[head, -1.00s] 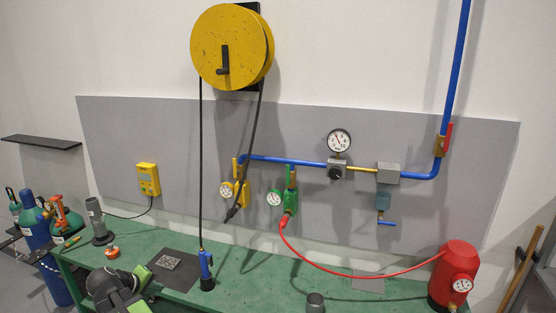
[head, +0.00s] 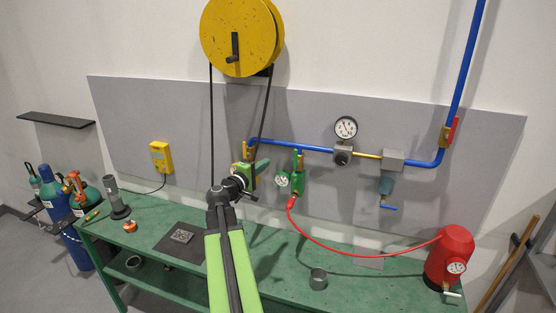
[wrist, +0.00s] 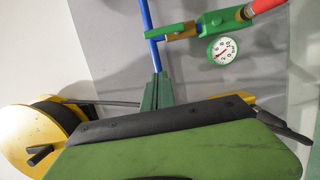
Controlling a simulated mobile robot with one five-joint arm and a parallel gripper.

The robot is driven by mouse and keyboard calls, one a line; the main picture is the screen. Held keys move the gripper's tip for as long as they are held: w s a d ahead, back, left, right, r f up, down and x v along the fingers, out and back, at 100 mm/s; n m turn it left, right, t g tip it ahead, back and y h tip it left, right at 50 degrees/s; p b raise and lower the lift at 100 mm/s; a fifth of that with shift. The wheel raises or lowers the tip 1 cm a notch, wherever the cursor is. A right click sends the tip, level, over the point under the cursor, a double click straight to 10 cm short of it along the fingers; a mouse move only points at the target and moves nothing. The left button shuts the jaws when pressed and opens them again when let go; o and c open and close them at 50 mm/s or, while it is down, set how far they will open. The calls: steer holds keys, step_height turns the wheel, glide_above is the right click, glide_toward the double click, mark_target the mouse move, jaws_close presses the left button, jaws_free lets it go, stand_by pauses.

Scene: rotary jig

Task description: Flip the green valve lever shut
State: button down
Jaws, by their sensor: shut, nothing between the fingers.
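The green valve (head: 298,182) is on the grey wall panel, with its green lever (head: 300,159) pointing straight up from the body. In the wrist view the valve (wrist: 217,22) lies sideways at the top, its lever (wrist: 167,37) in line with the body toward the left. My gripper (head: 263,165) is shut and empty. It is left of the green valve, with a visible gap to the lever, and covers much of the yellow valve (head: 246,149). In the wrist view its dark green fingertips (wrist: 157,86) lie below the lever, apart from it in the picture.
A blue pipe (head: 295,146) runs above the valves to a gauge (head: 345,128). A red hose (head: 345,261) loops from the green valve to a red tank (head: 449,253). A black cable hangs from the yellow reel (head: 238,38) near my gripper. The green bench (head: 290,265) is below.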

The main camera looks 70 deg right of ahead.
mark_target(296, 159)
steer(key=s+d, duration=0.5)
steer(key=d, duration=0.4)
steer(key=shift+s+d, duration=0.15)
steer(key=shift+s, duration=0.2)
